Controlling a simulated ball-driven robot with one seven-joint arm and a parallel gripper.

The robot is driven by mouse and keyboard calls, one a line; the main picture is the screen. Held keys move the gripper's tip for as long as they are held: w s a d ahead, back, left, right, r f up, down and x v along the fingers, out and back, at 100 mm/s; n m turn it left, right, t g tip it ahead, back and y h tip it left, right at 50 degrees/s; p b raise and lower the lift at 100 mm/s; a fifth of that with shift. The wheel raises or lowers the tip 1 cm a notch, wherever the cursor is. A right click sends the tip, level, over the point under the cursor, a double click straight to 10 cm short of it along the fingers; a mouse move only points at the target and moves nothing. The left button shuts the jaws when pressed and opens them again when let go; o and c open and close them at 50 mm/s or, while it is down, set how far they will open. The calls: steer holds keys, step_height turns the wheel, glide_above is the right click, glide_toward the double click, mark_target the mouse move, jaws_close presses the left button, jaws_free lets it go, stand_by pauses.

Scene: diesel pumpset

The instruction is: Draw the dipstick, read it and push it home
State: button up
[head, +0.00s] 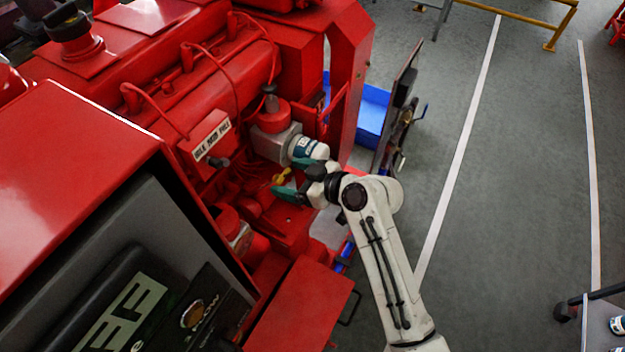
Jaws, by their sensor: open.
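The dipstick's small yellow handle (281,175) shows low on the side of the red engine, below a grey filter housing. The rest of the dipstick is hidden, so I cannot tell how deep it sits. My gripper (286,178) has teal fingers and is open. It reaches in from the right with the yellow handle close to or between its fingertips. I cannot tell whether a finger touches it.
A red box labelled for idle and run (207,137) is up and left. A red panel (300,306) stands below. A blue bin (372,112) lies behind. Grey floor (520,160) is open at right.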

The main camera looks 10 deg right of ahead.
steer(key=b+v, duration=0.1)
steer(key=v, duration=0.7)
steer(key=shift+a, duration=0.1)
steer(key=s+d+f+m+g+h, duration=0.2)
steer(key=s+d+f+h, duration=0.1)
steer(key=s+d+f, duration=0.3)
steer(key=s+d+f+m+g+h, duration=0.1)
steer(key=s+d+f+m+h, duration=0.25)
steer(key=s, duration=0.35)
steer(key=s+d+f+m+g+h, duration=0.1)
steer(key=s+d+m+g+h, duration=0.1)
steer(key=s+d, duration=0.3)
steer(key=s+d+f+m+g+h, duration=0.1)
steer(key=s+d, duration=0.4)
steer(key=s, duration=0.7)
steer(key=shift+m+g+h, duration=0.7)
steer(key=shift+m+h, duration=0.05)
steer(key=shift+m, duration=0.5)
steer(key=shift+c, duration=0.5)
